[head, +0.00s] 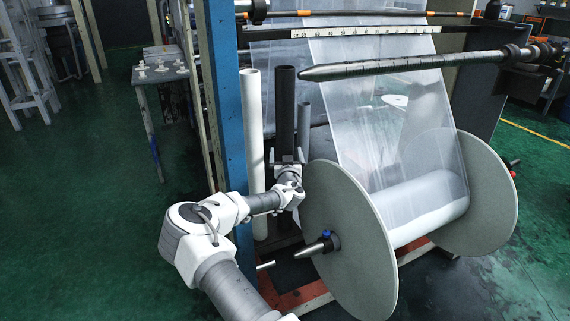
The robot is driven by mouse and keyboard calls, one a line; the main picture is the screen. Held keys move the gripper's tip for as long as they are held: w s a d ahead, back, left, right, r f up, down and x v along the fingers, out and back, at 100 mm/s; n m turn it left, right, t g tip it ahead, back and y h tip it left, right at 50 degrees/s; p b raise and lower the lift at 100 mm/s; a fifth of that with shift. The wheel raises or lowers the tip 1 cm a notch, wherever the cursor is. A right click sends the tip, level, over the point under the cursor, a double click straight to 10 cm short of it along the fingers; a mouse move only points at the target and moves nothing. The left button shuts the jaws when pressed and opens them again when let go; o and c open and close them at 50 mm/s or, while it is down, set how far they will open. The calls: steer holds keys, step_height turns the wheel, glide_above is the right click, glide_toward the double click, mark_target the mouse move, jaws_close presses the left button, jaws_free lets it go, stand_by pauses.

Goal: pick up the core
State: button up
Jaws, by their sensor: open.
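Three tube-shaped cores stand upright beside the blue post: a tall white core (252,120), a black core (285,105) and a shorter grey core (304,125). Which one the task means cannot be told. My gripper (287,161) is open, in front of the black core at about its lower middle. Its jaws seem to be at or around the black core, but contact cannot be made out. My gripper and arm hide the lower part of the black core. The white core stands just left of my gripper.
A large reel (350,235) with grey discs and clear film (385,110) stands close right of my gripper. A blue post (226,110) rises at the left. A dark pointed shaft (400,66) juts in above. Green floor (90,210) is open at left.

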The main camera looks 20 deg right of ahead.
steer(key=shift+b+x, duration=0.95)
steer(key=shift+x, duration=1.95)
steer(key=shift+r, duration=0.1)
steer(key=shift+c, duration=0.3)
steer(key=shift+r, duration=0.1)
jaws_close()
